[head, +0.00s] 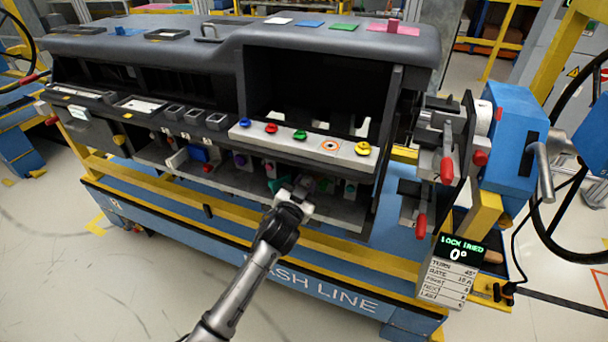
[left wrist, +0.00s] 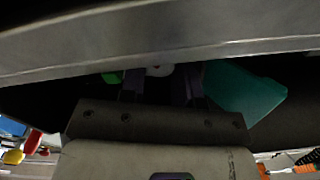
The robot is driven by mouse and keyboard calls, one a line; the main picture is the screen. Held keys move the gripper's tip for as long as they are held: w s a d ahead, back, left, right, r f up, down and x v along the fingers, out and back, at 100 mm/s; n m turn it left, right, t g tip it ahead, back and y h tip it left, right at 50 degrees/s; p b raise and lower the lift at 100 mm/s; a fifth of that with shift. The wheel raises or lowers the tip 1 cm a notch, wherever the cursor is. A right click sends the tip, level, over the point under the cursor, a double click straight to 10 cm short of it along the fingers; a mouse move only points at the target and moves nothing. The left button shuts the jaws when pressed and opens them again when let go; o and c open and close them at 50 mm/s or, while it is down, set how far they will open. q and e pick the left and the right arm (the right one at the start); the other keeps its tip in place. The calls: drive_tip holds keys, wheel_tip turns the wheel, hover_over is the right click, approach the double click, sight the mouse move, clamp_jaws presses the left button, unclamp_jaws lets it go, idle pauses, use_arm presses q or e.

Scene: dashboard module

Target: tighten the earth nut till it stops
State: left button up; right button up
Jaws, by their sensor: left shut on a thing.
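My left gripper (head: 293,195) reaches into the open lower bay of the dashboard module (head: 340,46), below the row of coloured knobs. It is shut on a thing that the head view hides. In the left wrist view its fingers (left wrist: 161,90) point up under a grey edge, with a small pale round part with a red mark (left wrist: 157,70) between or behind them. I cannot make out the earth nut for certain. A teal part (left wrist: 243,90) is just right of the fingers in the wrist view. My right gripper is not in view.
A white strip with coloured knobs (head: 300,135) overhangs the bay. A yellow rail (head: 345,261) runs along the front of the blue cart. At right, a display (head: 461,249) reads "LOCK TRIED 0°", near red-handled clamps (head: 447,169). The floor in front is clear.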

use_arm(q)
drive_tip(key=shift+m, duration=0.5)
drive_tip(key=o, duration=0.7)
drive_tip(key=shift+c, duration=0.2)
drive_tip(key=shift+s+a, duration=0.1)
drive_tip(key=shift+s, duration=0.1)
drive_tip(key=p+v, duration=0.5)
drive_tip(key=v, duration=0.8)
drive_tip(key=shift+s, duration=0.25)
drive_tip(key=shift+f, duration=0.15)
